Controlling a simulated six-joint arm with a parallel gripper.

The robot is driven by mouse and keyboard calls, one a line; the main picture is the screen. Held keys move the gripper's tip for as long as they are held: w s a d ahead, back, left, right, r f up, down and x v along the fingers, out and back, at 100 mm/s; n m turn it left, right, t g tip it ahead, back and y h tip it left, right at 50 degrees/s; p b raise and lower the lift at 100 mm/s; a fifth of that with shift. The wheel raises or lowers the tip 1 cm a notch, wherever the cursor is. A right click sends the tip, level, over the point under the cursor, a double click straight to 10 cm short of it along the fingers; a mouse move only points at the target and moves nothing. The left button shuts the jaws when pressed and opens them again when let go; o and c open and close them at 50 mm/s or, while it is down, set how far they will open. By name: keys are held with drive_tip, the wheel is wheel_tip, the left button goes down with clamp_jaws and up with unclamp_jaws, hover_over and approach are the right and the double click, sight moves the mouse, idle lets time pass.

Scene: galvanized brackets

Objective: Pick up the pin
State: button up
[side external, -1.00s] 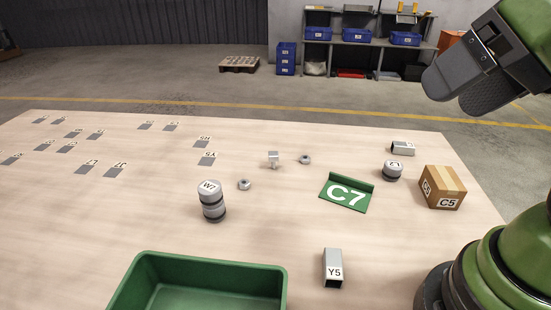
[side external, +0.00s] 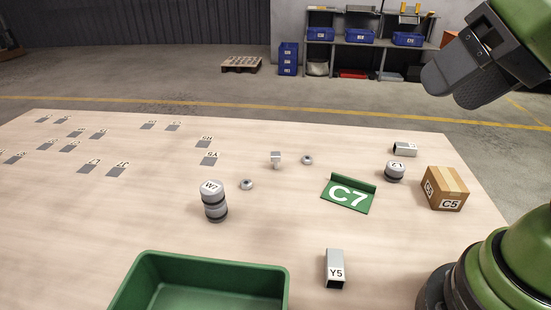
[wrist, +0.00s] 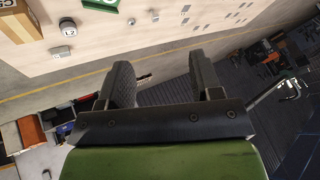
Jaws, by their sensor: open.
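A small grey metal piece with a wide head on a short stem (side external: 276,159), apparently the pin, stands on the wooden table between two metal nuts. My gripper (side external: 450,98) is high at the upper right in the side view, well away from this piece and above the table's far right side. In the wrist view my gripper (wrist: 162,68) has its two fingers wide apart with nothing between them. Small metal parts lie near the top of that view, too small to tell apart for certain.
Nuts (side external: 246,184) (side external: 307,160) flank the pin. A W7 cylinder (side external: 213,202), green C7 plate (side external: 347,195), lidded round part (side external: 394,172), C5 box (side external: 445,189), Y5 tube (side external: 334,269) and another tube (side external: 405,149) stand around. A green bin (side external: 210,262) is in front. Flat labels (side external: 116,171) lie left.

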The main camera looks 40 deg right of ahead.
drive_tip(key=w+d+g+h, duration=0.1)
drive_tip(key=w, duration=1.1)
drive_tip(key=g+h, duration=0.2)
hover_over(276, 156)
drive_tip(key=s+a, duration=0.1)
drive_tip(key=s, duration=0.5)
wheel_tip(276, 156, down, 14)
drive_tip(key=shift+h, duration=0.3)
drive_tip(key=x, duration=0.4)
drive_tip(key=a+x, duration=0.1)
drive_tip(key=x, duration=0.7)
drive_tip(key=shift+w+a+f, duration=0.15)
drive_tip(key=shift+a+f, duration=0.1)
drive_tip(key=shift+x, duration=2.9)
drive_tip(key=shift+d, duration=0.2)
drive_tip(key=c, duration=1.1)
